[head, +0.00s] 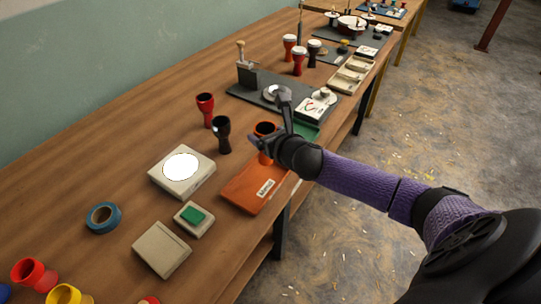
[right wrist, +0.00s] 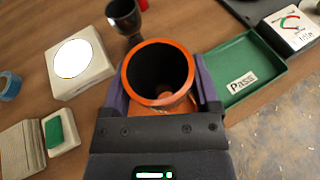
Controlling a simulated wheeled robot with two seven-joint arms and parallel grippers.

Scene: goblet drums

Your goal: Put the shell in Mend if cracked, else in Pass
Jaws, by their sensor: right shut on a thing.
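My right gripper (head: 267,120) is shut on an orange goblet-shaped shell (head: 264,128). In the right wrist view the shell (right wrist: 160,50) stands between the two fingers with its wide mouth facing the camera. Its inside is dark, and I cannot make out a crack. The orange tray (head: 240,187) lies just in front of the held shell; its label is too small to read surely. The green tray (head: 309,131), partly behind my arm, carries a "Pass" label in the right wrist view (right wrist: 258,60). My left gripper is not in view.
A pale box (head: 203,181) with a bright white disc stands left of the orange tray. A black goblet (head: 222,136) and a red goblet (head: 205,108) stand behind it. A green-topped box (head: 194,218), a beige block (head: 161,250) and blue tape (head: 91,219) lie nearer.

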